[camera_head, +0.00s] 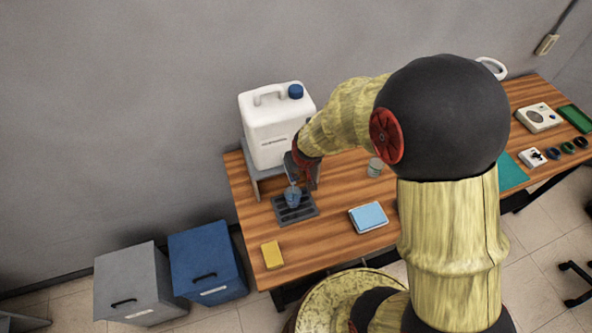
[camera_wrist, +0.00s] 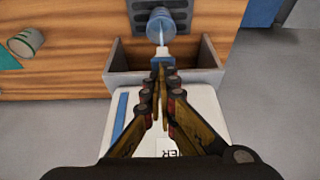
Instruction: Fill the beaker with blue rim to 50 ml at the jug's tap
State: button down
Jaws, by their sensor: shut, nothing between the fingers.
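The beaker with blue rim (camera_head: 292,196) stands on the dark drip grate (camera_head: 309,208) in front of the jug. It also shows near the top of the wrist view (camera_wrist: 162,24). The white jug (camera_head: 262,128) with a blue cap sits on a grey stand; its body also shows in the wrist view (camera_wrist: 204,110). A thin pale stream runs from the tap area into the beaker. My gripper (camera_wrist: 162,68) is shut and empty, its fingertips at the tap, apparently touching it. The fingers partly hide the tap. The liquid level and scale marks are unreadable.
A second beaker (camera_head: 375,168) stands to the right on the wooden table. A blue-topped tray (camera_head: 368,216) and a yellow block (camera_head: 272,254) lie near the front edge. Grey (camera_head: 135,283) and blue (camera_head: 207,263) bins stand on the floor at left.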

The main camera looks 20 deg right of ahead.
dwell(0.4)
jog(key=shift+r+p, duration=0.45)
jog(key=shift+r, duration=0.35)
jog(key=shift+w+r, duration=0.1)
jog(key=shift+r, duration=0.15)
jog(key=r, duration=0.1)
jog(key=r+p, duration=0.1)
jog(key=r, duration=0.1)
jog(key=r+p, duration=0.1)
jog(key=shift+w+r, duration=0.2)
jog(key=shift+w, duration=0.2)
jog(key=v, duration=0.9)
jog(key=shift+w+b, duration=0.3)
jog(key=shift+b, duration=0.05)
jog(key=shift+r, duration=0.2)
